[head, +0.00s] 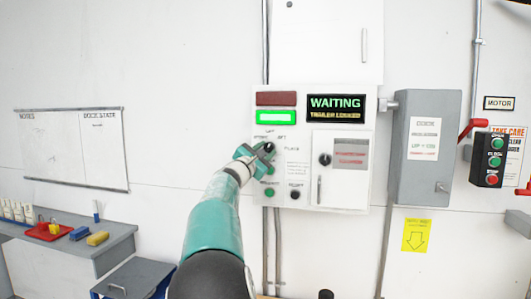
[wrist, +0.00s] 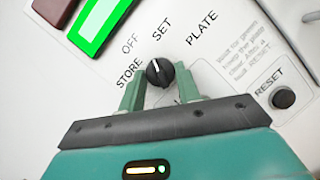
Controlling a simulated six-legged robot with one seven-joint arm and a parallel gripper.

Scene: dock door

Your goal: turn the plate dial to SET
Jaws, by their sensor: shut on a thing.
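The plate dial (wrist: 159,72) is a round black knob with a white pointer line on the white control panel. STORE, OFF and SET are printed around it, with PLATE to the right. In the wrist view the pointer slants to the upper left, towards OFF rather than SET. My gripper (wrist: 160,88) is shut on the dial, one green finger on each side. In the head view my gripper (head: 262,151) is at the panel's left part and partly hides the dial (head: 269,147).
The panel's green lamp (head: 276,117) is lit under a dark red one. A display (head: 336,109) reads WAITING. A black RESET button (wrist: 283,97) is right of my gripper. A small door (head: 341,190) and a grey lever box (head: 425,150) stand further right.

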